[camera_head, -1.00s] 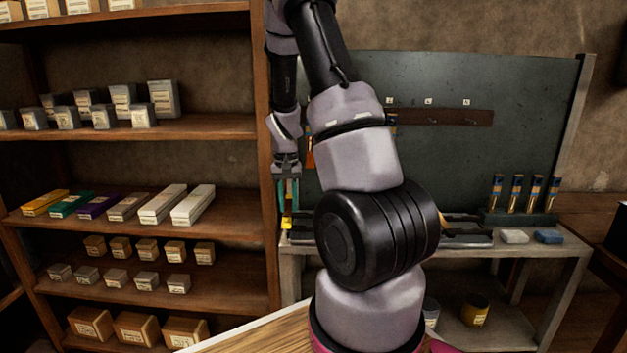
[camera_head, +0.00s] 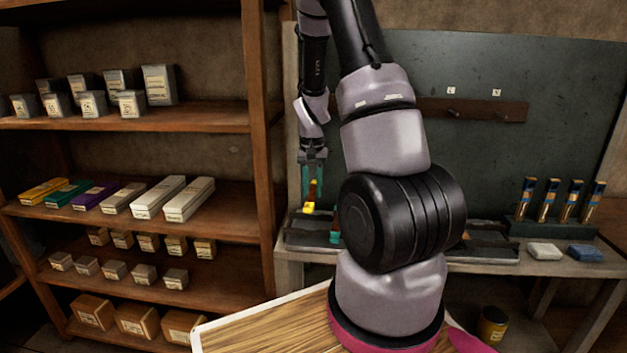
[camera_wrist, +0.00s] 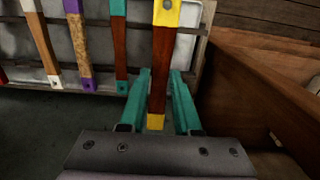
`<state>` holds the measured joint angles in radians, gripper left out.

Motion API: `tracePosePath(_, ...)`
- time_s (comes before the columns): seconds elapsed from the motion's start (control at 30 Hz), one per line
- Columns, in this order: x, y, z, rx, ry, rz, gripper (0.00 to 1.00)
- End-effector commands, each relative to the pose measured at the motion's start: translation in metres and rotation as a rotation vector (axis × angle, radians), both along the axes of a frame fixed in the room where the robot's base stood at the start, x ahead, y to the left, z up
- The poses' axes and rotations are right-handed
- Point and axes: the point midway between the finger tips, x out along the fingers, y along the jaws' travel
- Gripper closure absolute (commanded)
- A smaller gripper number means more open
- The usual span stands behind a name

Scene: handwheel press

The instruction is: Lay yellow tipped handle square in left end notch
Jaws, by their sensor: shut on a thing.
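In the wrist view my gripper (camera_wrist: 161,78) has its teal fingers on both sides of a reddish-brown handle (camera_wrist: 163,65) with yellow at both ends. The handle runs away from the palm, over the right end of a grey rack in that view (camera_wrist: 192,50). In the head view my gripper (camera_head: 313,172) points down above the rack's left end (camera_head: 300,236), with the yellow tip (camera_head: 309,206) low beneath it. Whether the handle touches the rack is unclear; the notch under it is hidden.
Handles with white (camera_wrist: 55,82), purple (camera_wrist: 88,85) and teal (camera_wrist: 121,86) tips lie in the rack beside the held one. A wooden shelf unit (camera_head: 262,150) stands close by at the left. My arm hides the rack's middle in the head view.

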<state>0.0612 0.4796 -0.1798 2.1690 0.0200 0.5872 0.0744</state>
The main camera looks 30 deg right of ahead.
Motion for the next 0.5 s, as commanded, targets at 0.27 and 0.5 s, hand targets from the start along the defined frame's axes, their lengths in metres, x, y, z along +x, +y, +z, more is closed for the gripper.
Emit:
tracePosePath(0.27, -0.001, 0.000, -0.024, 0.001, 0.001, 0.000, 1.00)
tracePosePath(0.5, -0.001, 0.000, -0.052, 0.001, 0.002, -0.001, 1.00)
